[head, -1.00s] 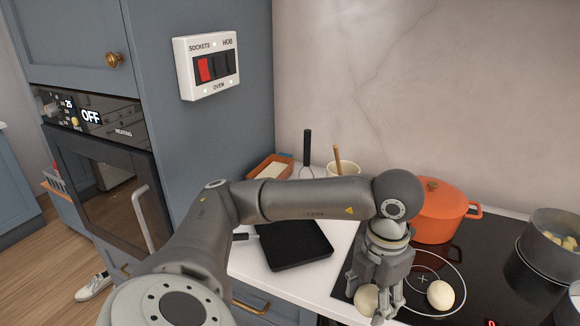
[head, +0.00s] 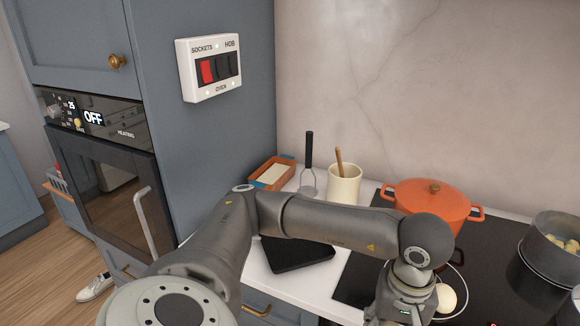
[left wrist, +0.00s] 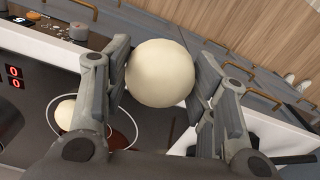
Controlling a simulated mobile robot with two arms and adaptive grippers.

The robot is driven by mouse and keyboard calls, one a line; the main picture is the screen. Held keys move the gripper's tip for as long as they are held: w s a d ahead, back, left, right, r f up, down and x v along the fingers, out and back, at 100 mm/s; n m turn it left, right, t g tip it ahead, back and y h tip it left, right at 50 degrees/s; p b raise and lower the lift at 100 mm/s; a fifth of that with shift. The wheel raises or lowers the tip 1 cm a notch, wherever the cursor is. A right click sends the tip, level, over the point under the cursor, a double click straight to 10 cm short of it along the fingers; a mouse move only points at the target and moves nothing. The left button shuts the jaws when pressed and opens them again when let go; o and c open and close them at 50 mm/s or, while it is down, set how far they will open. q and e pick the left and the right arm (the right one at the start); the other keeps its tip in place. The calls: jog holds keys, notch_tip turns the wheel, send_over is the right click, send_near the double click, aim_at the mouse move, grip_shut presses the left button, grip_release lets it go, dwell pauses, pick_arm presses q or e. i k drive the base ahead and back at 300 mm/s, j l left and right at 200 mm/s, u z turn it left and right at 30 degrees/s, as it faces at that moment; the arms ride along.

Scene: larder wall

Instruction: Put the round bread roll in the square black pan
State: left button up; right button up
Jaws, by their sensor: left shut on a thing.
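My left gripper (left wrist: 162,85) is shut on a smooth, pale, round roll (left wrist: 160,72), seen between its two fingers in the left wrist view. In the head view the left gripper (head: 397,308) is at the bottom, over the front of the hob, and the held roll is hidden there. The square black pan (head: 298,256) lies on the white worktop left of the hob, partly hidden behind my forearm. It looks empty where it shows. My right gripper is in neither view.
A second pale round thing (head: 446,298) sits on a hob ring beside the gripper. An orange pot (head: 432,205) and a grey pot (head: 552,240) stand on the hob (head: 350,283). A cream utensil jar (head: 344,184), a masher (head: 308,165) and an orange dish (head: 271,174) stand behind the pan.

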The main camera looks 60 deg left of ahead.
aim_at(296, 250)
jog(key=i, duration=0.6)
jog(key=i+u, duration=0.2)
jog(key=u, duration=0.25)
jog(key=i+u, duration=0.15)
jog(key=u, duration=0.3)
jog(key=l+u, duration=0.1)
jog(key=u, duration=0.7)
